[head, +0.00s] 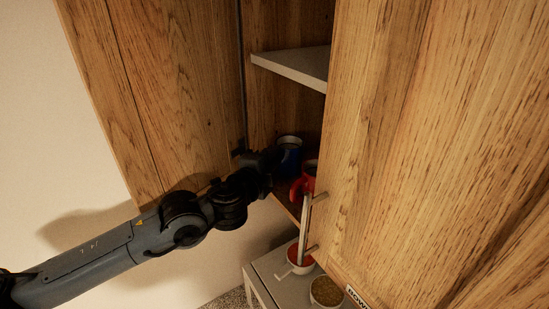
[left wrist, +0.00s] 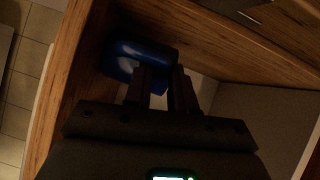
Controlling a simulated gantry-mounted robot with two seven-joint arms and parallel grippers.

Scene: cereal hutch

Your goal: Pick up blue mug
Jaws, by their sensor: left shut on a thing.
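The blue mug (head: 290,155) is inside the wooden cabinet on its lower shelf, at the left side. In the left wrist view the blue mug (left wrist: 140,62) is at the fingertips, dark and partly hidden by the fingers. My left gripper (head: 272,160) reaches into the cabinet past the open left door, and its fingers (left wrist: 160,88) are shut on the mug. Shadow hides which part of the mug is held, and I cannot tell whether it is clear of the shelf. My right gripper is not in view.
A red mug (head: 307,178) stands just right of the blue mug. The right cabinet door (head: 430,150), with a metal handle (head: 306,222), covers the cabinet's right part. A grey shelf (head: 295,68) is above. A red bowl (head: 296,257) and another bowl (head: 326,290) sit on the surface below.

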